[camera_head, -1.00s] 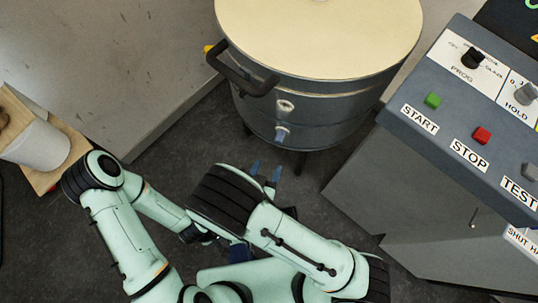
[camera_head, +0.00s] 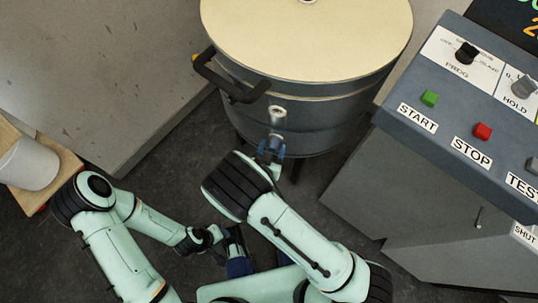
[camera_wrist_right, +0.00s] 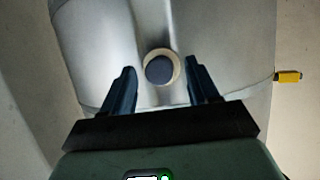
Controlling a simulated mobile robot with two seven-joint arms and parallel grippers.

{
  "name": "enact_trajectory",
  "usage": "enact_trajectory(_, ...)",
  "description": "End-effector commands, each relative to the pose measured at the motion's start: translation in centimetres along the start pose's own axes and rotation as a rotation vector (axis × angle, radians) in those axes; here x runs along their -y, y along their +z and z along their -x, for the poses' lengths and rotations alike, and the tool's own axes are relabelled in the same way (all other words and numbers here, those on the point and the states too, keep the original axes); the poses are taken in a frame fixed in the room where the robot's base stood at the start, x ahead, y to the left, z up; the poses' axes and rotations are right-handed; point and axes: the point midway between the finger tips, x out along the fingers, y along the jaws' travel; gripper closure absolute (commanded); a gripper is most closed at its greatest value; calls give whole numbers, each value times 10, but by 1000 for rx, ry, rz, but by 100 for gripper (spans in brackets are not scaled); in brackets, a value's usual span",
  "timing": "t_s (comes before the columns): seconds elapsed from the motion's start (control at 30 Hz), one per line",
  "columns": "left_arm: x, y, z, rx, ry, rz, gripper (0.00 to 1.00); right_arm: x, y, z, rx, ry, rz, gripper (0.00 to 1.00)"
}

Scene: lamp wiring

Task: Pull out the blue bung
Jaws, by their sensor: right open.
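The blue bung (camera_wrist_right: 159,70) is a round dark blue disc in a cream ring on the kiln's curved metal wall in the right wrist view. In the head view the bung (camera_head: 276,137) shows on the front of the kiln (camera_head: 305,130), largely covered by my right gripper. My right gripper (camera_head: 270,152) is open in front of it; in the wrist view its fingers (camera_wrist_right: 158,90) stand either side of the bung, with gaps on both sides. My left gripper (camera_head: 238,258) is low in the head view, partly hidden, its jaws unclear.
Another round fitting (camera_head: 277,116) sits above the bung. A black handle (camera_head: 232,82) juts from the kiln's left side. A control panel (camera_head: 450,110) with green and red buttons stands right. A white cylinder (camera_head: 30,164) stands on a wooden board at left.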

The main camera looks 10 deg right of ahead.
Motion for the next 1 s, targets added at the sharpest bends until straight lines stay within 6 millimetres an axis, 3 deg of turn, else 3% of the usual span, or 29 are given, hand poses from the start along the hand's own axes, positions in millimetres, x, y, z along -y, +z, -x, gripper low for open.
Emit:
enact_trajectory(0.33, 0, -1, 0, -4, 0, 1, 57, 0, 0, -3, 0, -1, 1, 43)
enact_trajectory(0.5, 0, -1, 0, -3, 0, 1, 57, 0, 0, -3, 0, -1, 1, 99)
enact_trajectory(0.57, 0, -1, 0, -3, 0, 0, 57, 0, 0, -3, 0, -1, 1, 100)
enact_trajectory(0.6, 0, -1, 0, -3, 0, 0, 57, 0, 0, -3, 0, -1, 1, 84)
enact_trajectory(0.67, 0, -1, 0, -3, 0, 0, 57, 0, 0, -3, 0, -1, 1, 100)
enact_trajectory(1.0, 0, -1, 0, -3, 0, 0, 57, 0, 1, 0, 1, -1, 1, 100)
